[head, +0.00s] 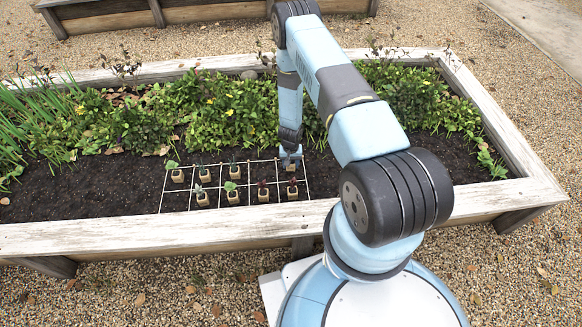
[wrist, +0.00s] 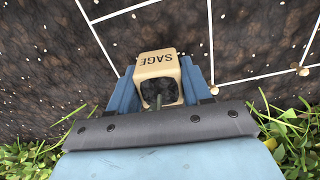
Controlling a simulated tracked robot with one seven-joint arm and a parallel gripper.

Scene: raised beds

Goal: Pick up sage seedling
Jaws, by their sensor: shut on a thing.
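The sage seedling's tan pot (wrist: 157,68), marked SAGE, sits between the two blue fingers of my gripper (wrist: 158,88) in the wrist view. The fingers are shut on the pot's sides. Dark soil shows inside the pot with a small stem, and most of the plant is hidden. In the head view my gripper (head: 290,157) points down over the back right of the white string grid (head: 160,190).
Several potted seedlings stand in the grid, including a dark red one (head: 263,191) and a green one (head: 232,192). Leafy plants (head: 235,110) fill the bed's back, close behind my gripper. A wooden rim (head: 150,236) edges the bed. Bare soil lies left of the grid.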

